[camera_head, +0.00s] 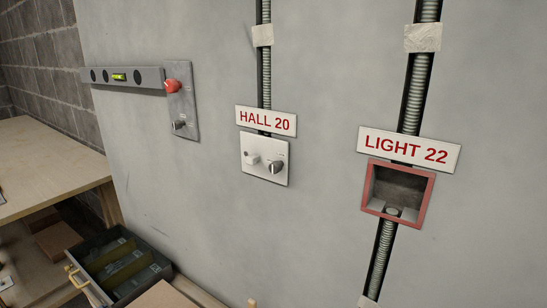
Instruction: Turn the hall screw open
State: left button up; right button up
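A white plate (264,160) is fixed to the grey wall under the "HALL 20" label (266,121). A small white block-like part (252,158) sits on the left of the plate. A small dark knob or screw (276,167) sits on its right, with a tiny marking above it. I cannot tell which way it is set. Neither of my grippers is in view.
A grey panel (182,105) with a red knob and a dark knob is at the left, beside a spirit level (121,77). A red-framed open box (410,190) sits under "LIGHT 22". A dark bin (120,265) and wooden bench (45,170) stand lower left. Space before the plate is clear.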

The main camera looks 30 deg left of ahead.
aim_at(275, 166)
jog(key=z, duration=1.65)
jog(key=k, duration=1.4)
jog(key=u, duration=2.05)
